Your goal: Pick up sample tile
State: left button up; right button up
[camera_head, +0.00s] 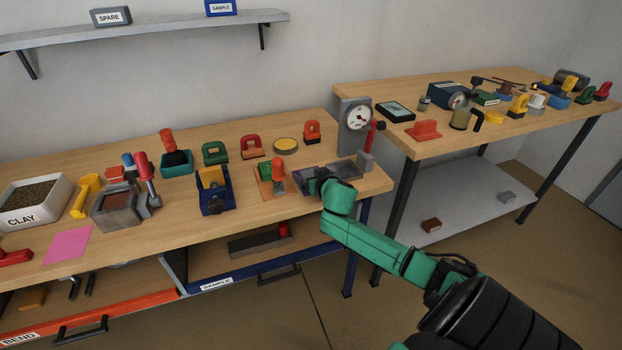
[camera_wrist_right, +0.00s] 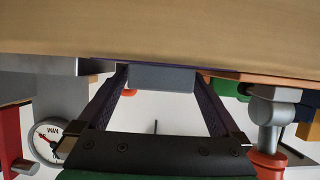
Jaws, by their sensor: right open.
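My right gripper (camera_head: 318,184) is at the front right edge of the near workbench, by a flat dark grey slab (camera_head: 343,169) below the dial gauge. Its fingers are hard to make out there. In the right wrist view the right gripper (camera_wrist_right: 163,74) has its two dark fingers apart. A plain grey block (camera_wrist_right: 160,80), which may be the sample tile, shows between the fingertips. Whether the fingers touch it I cannot tell. No tile is clearly marked as the sample. My left gripper is not in view.
The dial gauge (camera_head: 357,116) with a red-handled lever stands behind the gripper. A blue holder (camera_head: 213,190) and an orange board with a red-topped tool (camera_head: 277,176) are to its left. A drawer labelled SAMPLE (camera_head: 233,279) is open below. A second table (camera_head: 430,140) stands right.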

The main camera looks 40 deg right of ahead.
aim_at(311, 174)
jog(key=c, duration=1.4)
pick_arm(q)
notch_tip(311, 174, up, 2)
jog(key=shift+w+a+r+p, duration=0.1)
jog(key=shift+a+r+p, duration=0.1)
jog(key=shift+p, duration=1)
pick_arm(e)
notch_tip(311, 174, up, 20)
jog(key=shift+r, duration=0.1)
